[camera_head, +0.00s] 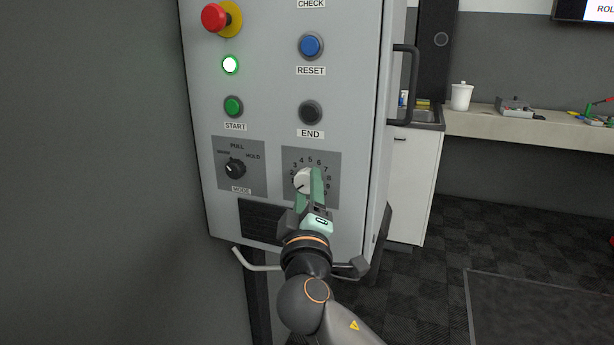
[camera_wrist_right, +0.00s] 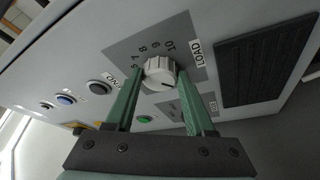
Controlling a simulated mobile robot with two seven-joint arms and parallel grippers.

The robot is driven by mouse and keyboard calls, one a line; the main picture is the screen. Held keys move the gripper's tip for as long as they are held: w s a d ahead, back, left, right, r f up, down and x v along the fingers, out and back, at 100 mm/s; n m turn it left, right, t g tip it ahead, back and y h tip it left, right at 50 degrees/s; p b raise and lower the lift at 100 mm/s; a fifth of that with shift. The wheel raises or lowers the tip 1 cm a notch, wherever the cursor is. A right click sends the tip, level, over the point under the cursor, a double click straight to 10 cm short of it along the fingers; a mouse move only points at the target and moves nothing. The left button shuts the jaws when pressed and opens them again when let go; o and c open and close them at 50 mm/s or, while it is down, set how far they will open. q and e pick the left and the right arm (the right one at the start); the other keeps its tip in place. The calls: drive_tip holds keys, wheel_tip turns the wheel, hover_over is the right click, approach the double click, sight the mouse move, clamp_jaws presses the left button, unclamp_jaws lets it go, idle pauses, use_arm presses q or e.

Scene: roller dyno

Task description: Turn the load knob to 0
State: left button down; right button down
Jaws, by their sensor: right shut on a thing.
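The load knob (camera_head: 302,181) is a pale round knob on a dark grey plate (camera_head: 329,160) low on the control cabinet, with numbers printed around it. Its dark mark points to the lower left in the head view, toward the low end of the scale; the numeral there is hidden or too small to read. My right gripper (camera_head: 310,182) is shut on the knob, with green fingers on either side. The knob also shows in the right wrist view (camera_wrist_right: 159,72) between the fingers (camera_wrist_right: 158,82), beside the LOAD label. My left gripper is not in view.
The mode knob (camera_head: 235,169) is left of the load knob. Above are END (camera_head: 311,112), START (camera_head: 233,106) and RESET (camera_head: 311,45) buttons and a red emergency stop (camera_head: 215,17). A handle (camera_head: 405,85) sticks out on the cabinet's right side.

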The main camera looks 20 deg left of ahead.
drive_tip(key=shift+d+r+n+p, duration=0.1)
drive_tip(key=shift+r+n+p, duration=0.05)
drive_tip(key=shift+n+p, duration=0.35)
drive_tip(key=shift+c, duration=1.3)
unclamp_jaws()
